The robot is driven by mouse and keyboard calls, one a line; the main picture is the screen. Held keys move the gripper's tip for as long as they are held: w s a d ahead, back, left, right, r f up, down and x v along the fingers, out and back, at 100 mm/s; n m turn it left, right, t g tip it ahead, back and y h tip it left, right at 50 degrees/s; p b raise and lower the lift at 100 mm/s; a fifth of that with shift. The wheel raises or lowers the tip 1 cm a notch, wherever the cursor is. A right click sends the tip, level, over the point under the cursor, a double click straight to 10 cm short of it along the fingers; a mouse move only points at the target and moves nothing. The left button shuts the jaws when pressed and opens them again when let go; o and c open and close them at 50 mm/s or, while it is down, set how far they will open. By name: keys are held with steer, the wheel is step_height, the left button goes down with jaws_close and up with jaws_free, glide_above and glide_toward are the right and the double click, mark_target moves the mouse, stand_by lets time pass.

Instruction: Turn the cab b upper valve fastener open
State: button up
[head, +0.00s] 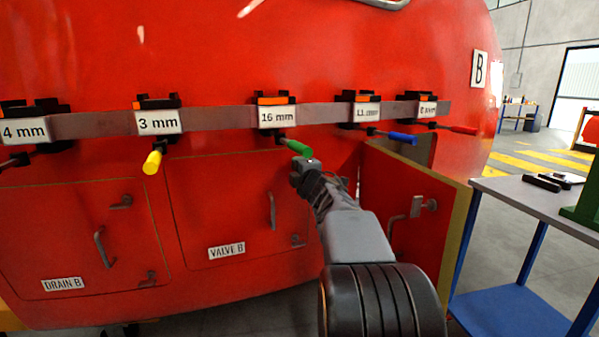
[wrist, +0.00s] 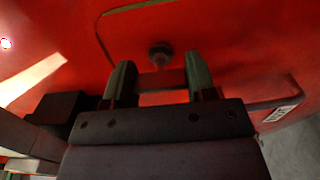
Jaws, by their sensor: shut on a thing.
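The VALVE B door (head: 225,215) is a red panel in the red cab wall, with a label, a grey handle (head: 271,210) and a lower fastener (head: 297,240) at its right. My gripper (head: 302,168) is at the upper right of this door and covers the upper valve fastener in the head view. In the wrist view my two fingers (wrist: 160,85) stand apart, shut on the upper valve fastener. Its round dark pivot (wrist: 160,55) shows just beyond the fingertips. The fastener's grip between the fingers is dim, and its exact angle is hard to tell.
A tool rack (head: 218,116) with labelled sizes crosses the wall above; a green-handled tool (head: 295,146) hangs just above my gripper. An open door panel (head: 410,215) stands out to the right. A grey-topped, blue-legged table (head: 520,195) is farther right.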

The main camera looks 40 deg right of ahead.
steer(key=o, duration=0.9)
steer(key=shift+o, duration=0.2)
steer(key=p+v, duration=0.2)
steer(key=v, duration=1.1)
steer(key=shift+s+a, duration=0.2)
steer(key=shift+s, duration=0.15)
